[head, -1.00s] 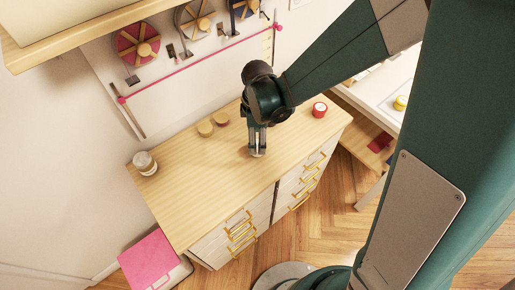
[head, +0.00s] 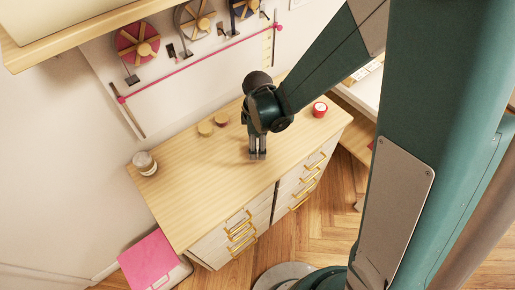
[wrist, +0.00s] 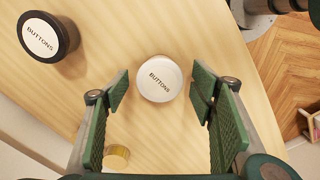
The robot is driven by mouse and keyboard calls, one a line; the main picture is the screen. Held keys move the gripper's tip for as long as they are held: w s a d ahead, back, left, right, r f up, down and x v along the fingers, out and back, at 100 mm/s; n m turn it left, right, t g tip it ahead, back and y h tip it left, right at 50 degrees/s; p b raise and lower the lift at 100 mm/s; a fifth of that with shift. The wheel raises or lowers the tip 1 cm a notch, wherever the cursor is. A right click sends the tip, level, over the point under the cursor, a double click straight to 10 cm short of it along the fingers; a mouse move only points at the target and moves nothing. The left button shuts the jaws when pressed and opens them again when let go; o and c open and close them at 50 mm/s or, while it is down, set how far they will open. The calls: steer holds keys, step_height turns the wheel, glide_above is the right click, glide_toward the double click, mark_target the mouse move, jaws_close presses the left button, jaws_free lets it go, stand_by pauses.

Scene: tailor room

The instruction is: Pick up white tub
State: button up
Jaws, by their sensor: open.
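The white tub (wrist: 160,78) shows from above in the wrist view, a round white lid with "BUTTONS" on it. It stands on the wooden cabinet top, between and a little ahead of my finger pads. My gripper (wrist: 160,97) is open, with one green pad on each side of the tub and a gap on both sides. In the head view my gripper (head: 258,155) points down over the middle of the cabinet top (head: 195,185). I cannot make out the white tub there; the gripper likely hides it.
A dark tub with a white "BUTTONS" label (wrist: 42,37) stands up and left in the wrist view.

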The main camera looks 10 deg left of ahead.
steer(key=shift+f, duration=1.15)
steer(key=c, duration=1)
